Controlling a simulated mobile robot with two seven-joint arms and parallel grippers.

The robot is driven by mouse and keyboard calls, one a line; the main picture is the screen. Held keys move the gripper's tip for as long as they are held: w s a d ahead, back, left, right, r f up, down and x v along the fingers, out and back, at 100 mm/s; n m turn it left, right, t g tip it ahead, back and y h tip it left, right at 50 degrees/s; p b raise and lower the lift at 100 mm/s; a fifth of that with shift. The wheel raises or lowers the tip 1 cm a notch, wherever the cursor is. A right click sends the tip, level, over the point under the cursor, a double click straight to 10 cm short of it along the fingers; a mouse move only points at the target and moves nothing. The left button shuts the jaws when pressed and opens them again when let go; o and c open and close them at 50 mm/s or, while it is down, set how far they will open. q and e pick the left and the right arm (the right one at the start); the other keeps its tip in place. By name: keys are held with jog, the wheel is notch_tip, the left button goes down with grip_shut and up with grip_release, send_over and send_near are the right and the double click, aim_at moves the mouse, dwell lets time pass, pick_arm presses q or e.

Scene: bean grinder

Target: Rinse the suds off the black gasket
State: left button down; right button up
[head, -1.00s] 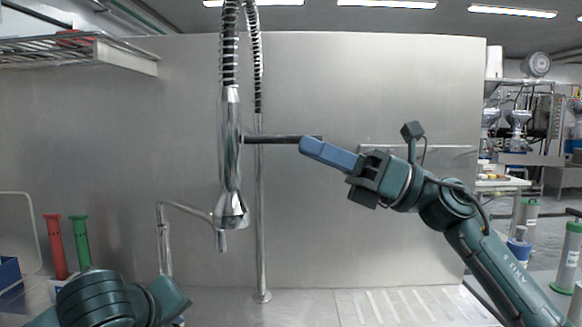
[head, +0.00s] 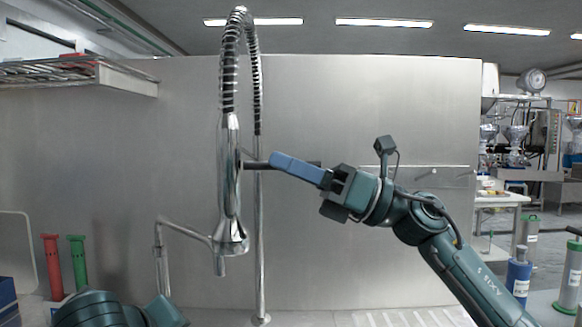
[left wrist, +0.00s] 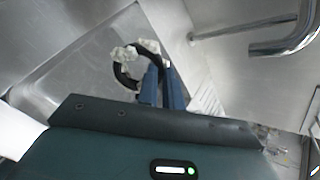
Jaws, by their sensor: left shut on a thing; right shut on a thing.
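The black gasket (left wrist: 119,75) shows in the left wrist view as a dark curved ring with white suds (left wrist: 124,53) on it. My left gripper (left wrist: 160,75) is shut on it with blue fingers, over a metal sink basin (left wrist: 82,68). Part of the ring is hidden by the fingers. In the head view, the tall chrome spray tap (head: 230,185) hangs from a coiled hose, its nozzle pointing down. My right gripper (head: 278,162) is shut on the dark horizontal bar (head: 254,165) beside the sprayer. The left gripper's fingers are out of the head view.
A bent chrome spout (head: 185,231) stands left of the sprayer, and an upright pipe (head: 260,250) behind it. Red (head: 53,265) and green (head: 78,262) tampers stand at left. A wire shelf (head: 75,72) juts from upper left. A steel wall panel (head: 380,110) closes the back.

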pick_arm(q)
jog(key=shift+f, duration=0.1)
pick_arm(e)
grip_shut()
pick_arm(q)
jog(key=shift+f+b, duration=0.3)
jog(key=shift+b, duration=0.1)
pick_arm(e)
jog(key=shift+f, duration=0.25)
pick_arm(q)
notch_tip(320, 180, down, 3)
jog(key=b, duration=0.3)
pick_arm(e)
jog(key=shift+f+y, duration=0.45)
jog(key=shift+y, duration=0.25)
pick_arm(q)
jog(key=shift+f, duration=0.1)
pick_arm(e)
jog(key=shift+r, duration=0.2)
jog(key=o, duration=0.7)
grip_release()
jog(key=shift+c, duration=0.2)
